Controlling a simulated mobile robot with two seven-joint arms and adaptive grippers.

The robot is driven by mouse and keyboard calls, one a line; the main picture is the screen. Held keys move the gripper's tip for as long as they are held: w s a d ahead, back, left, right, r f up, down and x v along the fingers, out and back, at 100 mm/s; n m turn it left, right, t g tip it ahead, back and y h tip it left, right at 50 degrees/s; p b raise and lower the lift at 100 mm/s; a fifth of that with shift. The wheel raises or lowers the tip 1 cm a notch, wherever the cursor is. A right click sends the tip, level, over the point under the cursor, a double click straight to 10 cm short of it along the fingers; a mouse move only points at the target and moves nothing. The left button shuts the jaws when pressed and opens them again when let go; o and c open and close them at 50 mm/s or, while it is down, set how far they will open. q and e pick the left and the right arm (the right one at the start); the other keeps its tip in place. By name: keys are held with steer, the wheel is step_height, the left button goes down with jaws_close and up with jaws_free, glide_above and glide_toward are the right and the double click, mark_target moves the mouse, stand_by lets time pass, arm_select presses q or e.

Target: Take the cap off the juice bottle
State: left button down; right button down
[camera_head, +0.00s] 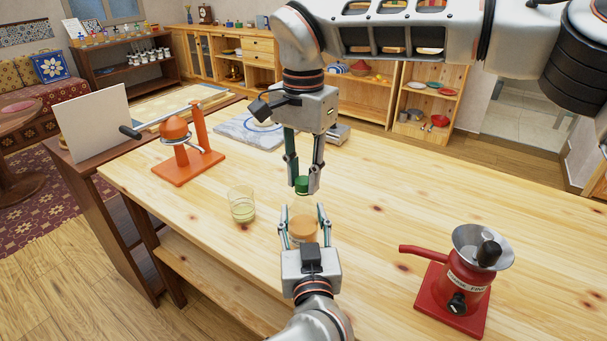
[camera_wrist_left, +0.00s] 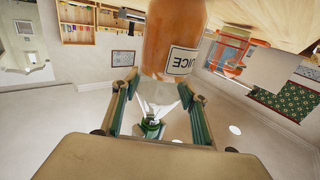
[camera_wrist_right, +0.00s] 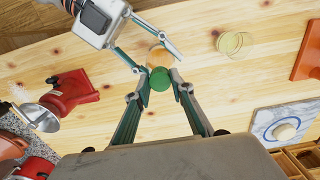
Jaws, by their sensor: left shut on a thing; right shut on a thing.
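The juice bottle (camera_head: 303,229) holds orange juice and has a clear upper part. Its body and label show in the left wrist view (camera_wrist_left: 176,38). My left gripper (camera_head: 305,212) is shut on the bottle, with a finger on each side of it. The green cap (camera_head: 302,185) is straight above the bottle. My right gripper (camera_head: 302,186) points down from above and is shut on the cap. In the right wrist view the cap (camera_wrist_right: 160,79) sits between the fingertips and partly covers the bottle. Whether the cap still touches the clear neck is hard to tell.
A glass (camera_head: 242,204) with pale liquid stands left of the bottle. An orange juice press (camera_head: 188,150) is farther left, and a red grinder (camera_head: 462,282) stands at the right. A marble board (camera_head: 243,131) lies behind. The wooden table (camera_head: 400,200) is clear around the bottle.

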mark_target(303, 180)
steer(key=shift+r, duration=0.25)
steer(key=shift+r, duration=0.85)
steer(key=shift+r, duration=2.05)
arm_select(q)
steer(key=c, duration=1.1)
jaws_free()
steer(key=shift+o, duration=0.2)
steer(key=shift+s, duration=0.1)
